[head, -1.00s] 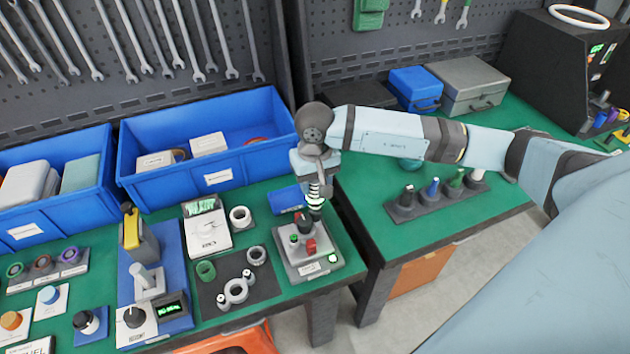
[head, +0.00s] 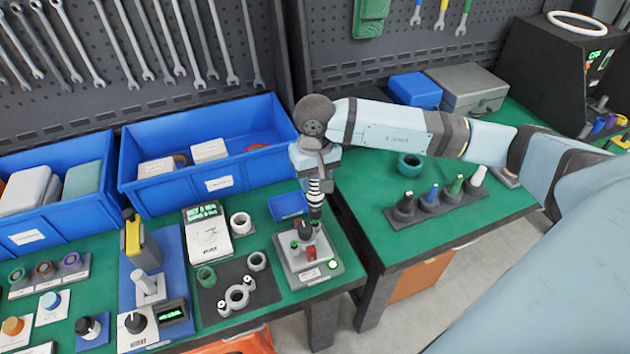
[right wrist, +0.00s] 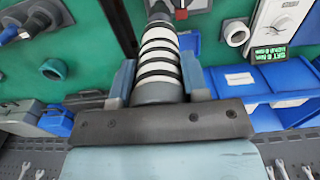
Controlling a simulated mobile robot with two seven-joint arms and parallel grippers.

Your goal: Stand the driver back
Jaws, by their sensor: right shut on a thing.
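My right gripper (head: 316,180) points down over the front right of the left table. It is shut on a driver (head: 315,193) with a black-and-white ringed body, held upright. In the right wrist view, the driver (right wrist: 159,62) sits between the two fingers of the gripper (right wrist: 160,80). Its lower end is just above or beside a small grey unit (head: 318,272) with a black knob, red button and green lights; I cannot tell whether they touch. My left gripper is not in view.
A dark rack (head: 440,207) with several coloured-handled pieces stands on the right table, near a green ring (head: 411,166). Blue bins (head: 215,180) line the back of the left table. A dial meter (head: 208,236) and a dark mat with rings (head: 232,306) lie left of the gripper.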

